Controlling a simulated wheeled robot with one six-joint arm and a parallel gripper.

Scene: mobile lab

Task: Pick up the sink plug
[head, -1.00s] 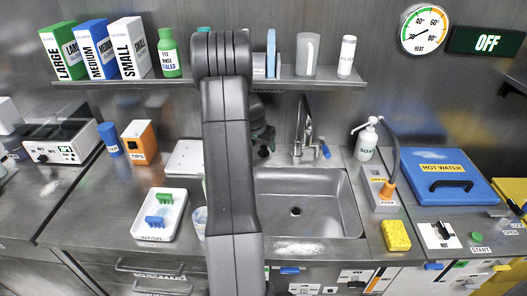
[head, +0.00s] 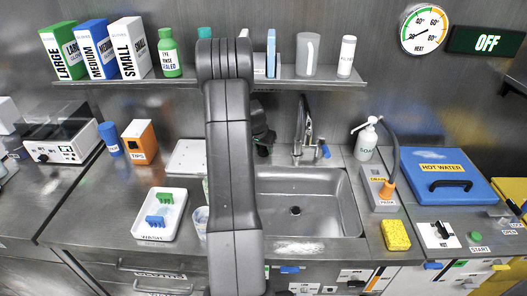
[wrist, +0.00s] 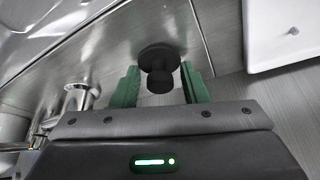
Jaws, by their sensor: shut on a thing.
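The sink plug (wrist: 159,58) is black, with a round disc and a narrower knob. In the wrist view it sits between the green fingers of my gripper (wrist: 160,88), which are shut on its knob. I cannot tell whether its disc touches the steel surface behind it. In the head view my arm hides the plug and the fingertips; only a dark part of my wrist shows left of the faucet.
The steel sink (head: 345,205) with its faucet (head: 303,130) lies right of my arm; its basin is empty. A white tray (head: 143,226) with green and blue pieces is to the left. A soap bottle (head: 366,142), yellow sponge (head: 396,236) and blue hot-water lid (head: 447,178) are further right.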

